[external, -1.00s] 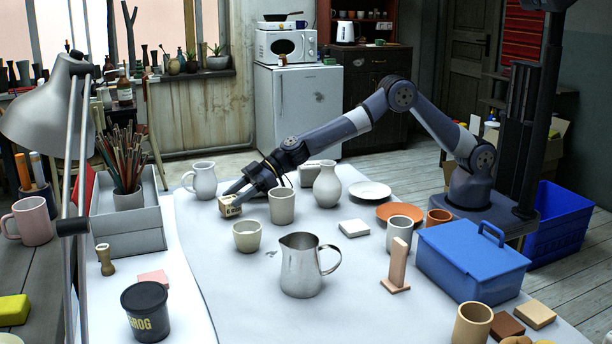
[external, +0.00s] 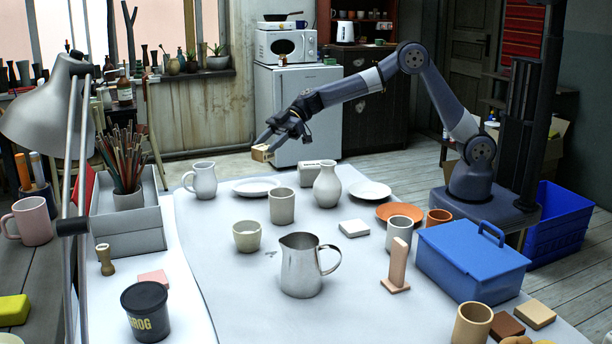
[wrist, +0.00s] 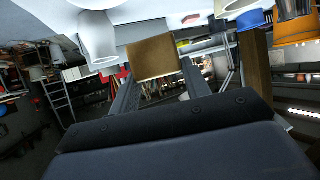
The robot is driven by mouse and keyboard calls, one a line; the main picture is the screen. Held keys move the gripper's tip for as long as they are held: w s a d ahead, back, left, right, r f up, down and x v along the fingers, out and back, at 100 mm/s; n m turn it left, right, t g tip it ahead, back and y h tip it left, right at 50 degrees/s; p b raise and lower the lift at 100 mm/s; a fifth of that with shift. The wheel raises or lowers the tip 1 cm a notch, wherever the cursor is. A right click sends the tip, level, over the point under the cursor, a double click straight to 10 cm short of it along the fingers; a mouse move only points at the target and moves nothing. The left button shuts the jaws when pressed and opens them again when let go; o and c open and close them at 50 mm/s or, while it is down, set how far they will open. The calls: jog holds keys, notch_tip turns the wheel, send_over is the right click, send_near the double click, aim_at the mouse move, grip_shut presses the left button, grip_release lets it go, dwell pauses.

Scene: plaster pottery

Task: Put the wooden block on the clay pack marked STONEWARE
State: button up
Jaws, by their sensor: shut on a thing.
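My gripper (external: 267,146) is shut on the wooden block (external: 260,154) and holds it in the air above the far edge of the white-covered table. In the wrist view the block (wrist: 152,57) sits between my two fingers (wrist: 155,78). A pale, box-shaped pack (external: 313,174) with a dark marking lies on the table, to the right of and below the block in the picture. Its marking is too small to read, and the white vase partly hides it. I cannot confirm that it says STONEWARE.
A white vase (external: 327,185) stands just in front of the pack. A white plate (external: 256,187), a white pitcher (external: 202,180) and a grey cup (external: 282,206) stand nearby. Another white plate (external: 370,190) lies to the right. A metal jug (external: 300,266) stands nearer the camera.

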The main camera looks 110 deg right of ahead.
aim_at(318, 161)
jog(key=s+d+r+n+g+y, duration=0.1)
jog(key=s+d+r+n+y, duration=0.15)
jog(key=s, duration=0.55)
jog(key=s+d+r+n+g+y, duration=0.1)
jog(key=s+d+r, duration=0.15)
jog(key=s, duration=0.55)
jog(key=shift+n+g, duration=0.25)
jog(key=shift+g, duration=0.15)
jog(key=f, duration=0.3)
jog(key=s+f, duration=0.1)
jog(key=f, duration=0.2)
jog(key=a+f, duration=0.1)
jog(key=f, duration=0.2)
jog(key=shift+s+f, duration=0.15)
jog(key=shift+f, duration=0.15)
jog(key=shift+f, duration=0.15)
jog(key=o, duration=1)
jog(key=shift+s+d+r, duration=0.1)
jog(key=shift+d+r, duration=0.05)
jog(key=shift+r, duration=0.1)
jog(key=v, duration=1.1)
jog(key=shift+s+d, duration=0.2)
jog(key=shift+s, duration=0.1)
